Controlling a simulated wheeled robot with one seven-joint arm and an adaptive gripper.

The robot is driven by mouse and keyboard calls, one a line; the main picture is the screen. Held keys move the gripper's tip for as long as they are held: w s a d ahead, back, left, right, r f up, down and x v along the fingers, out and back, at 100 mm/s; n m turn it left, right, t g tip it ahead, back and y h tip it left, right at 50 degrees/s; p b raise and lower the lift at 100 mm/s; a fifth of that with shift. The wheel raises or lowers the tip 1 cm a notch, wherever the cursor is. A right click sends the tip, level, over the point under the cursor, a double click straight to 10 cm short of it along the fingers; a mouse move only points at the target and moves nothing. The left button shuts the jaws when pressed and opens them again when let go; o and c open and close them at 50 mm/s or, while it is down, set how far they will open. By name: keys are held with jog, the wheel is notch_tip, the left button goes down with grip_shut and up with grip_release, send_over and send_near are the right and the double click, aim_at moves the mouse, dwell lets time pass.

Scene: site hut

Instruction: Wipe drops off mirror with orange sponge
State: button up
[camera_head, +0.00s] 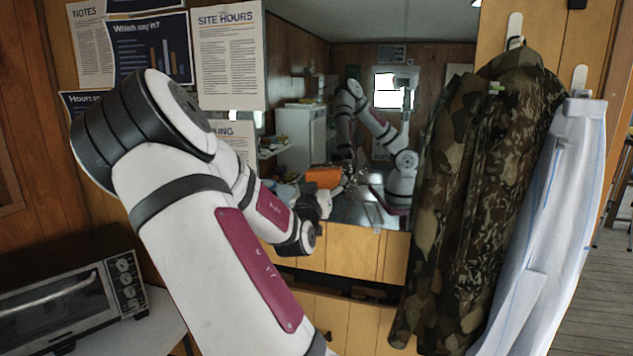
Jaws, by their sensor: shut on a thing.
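The mirror (320,60) hangs on the wood-panelled wall in the middle of the head view and reflects the room and my own arm. My gripper (322,198) is in front of the mirror's lower part, partly hidden by my arm. It is shut on the orange sponge (322,178), which is held up at or very near the glass. I cannot tell whether the sponge touches the mirror. Drops on the glass are too small to make out for certain.
A camouflage jacket (480,190) and a pale garment (550,230) hang on hooks, covering the mirror's right side. Paper notices (229,55) are on the wall at left. A toaster oven (70,300) stands on a white surface at lower left.

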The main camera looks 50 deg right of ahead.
aim_at(307, 180)
jog(key=shift+s+d+p, duration=0.45)
jog(key=shift+s+d, duration=0.05)
jog(key=shift+s, duration=0.7)
jog(key=shift+s+d+p, duration=0.4)
jog(key=shift+s+d, duration=0.1)
jog(key=shift+s, duration=0.7)
jog(key=shift+s+d+p, duration=0.45)
jog(key=shift+s+d, duration=0.05)
jog(key=shift+s, duration=0.7)
jog(key=shift+w, duration=0.1)
jog(key=shift+w+a+b, duration=0.7)
jog(key=shift+w+a, duration=0.05)
jog(key=shift+w, duration=1.1)
jog(key=shift+w+a+b, duration=0.65)
jog(key=shift+w+a, duration=0.1)
jog(key=shift+w, duration=1.1)
jog(key=shift+w+a+b, duration=0.7)
jog(key=shift+w+a, duration=0.05)
jog(key=shift+w, duration=1.1)
jog(key=shift+r, duration=0.1)
jog(key=shift+p+v, duration=0.5)
jog(key=shift+v, duration=0.45)
jog(key=shift+r+p+v, duration=0.2)
jog(key=shift+p+v, duration=0.15)
jog(key=shift+v, duration=0.65)
jog(key=shift+r+p+v, duration=0.2)
jog(key=shift+p+v, duration=0.1)
jog(key=shift+v, duration=0.65)
jog(key=shift+s+a, duration=0.15)
